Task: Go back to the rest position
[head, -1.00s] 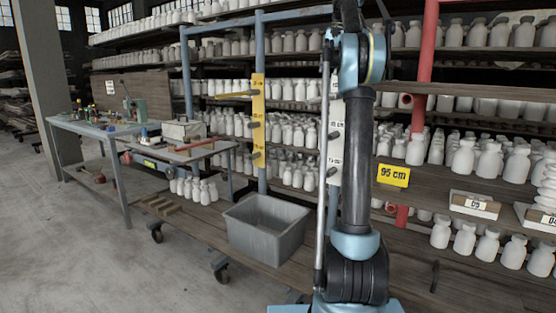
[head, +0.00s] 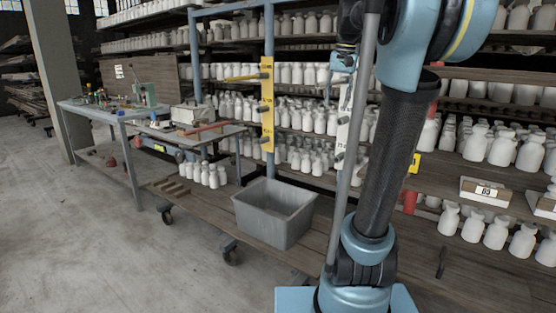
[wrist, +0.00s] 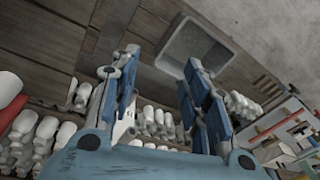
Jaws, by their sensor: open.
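My gripper (wrist: 155,88) shows in the wrist view with its two blue fingers spread apart and nothing between them. Beyond the fingertips lie the wooden boards and the grey bin. In the head view my arm stands upright at the right, in front of the shelves, and the gripper itself is out of that frame. The grey bin (head: 273,234) stands on the low wooden deck, left of my arm, and looks empty. It also shows in the wrist view (wrist: 222,47).
Shelves of white bottles (head: 503,147) fill the back and right. A yellow upright (head: 267,105) with pegs stands behind the bin. A workbench (head: 110,112) with tools and a cart (head: 195,136) are at the left. The concrete floor (head: 90,240) at front left is clear.

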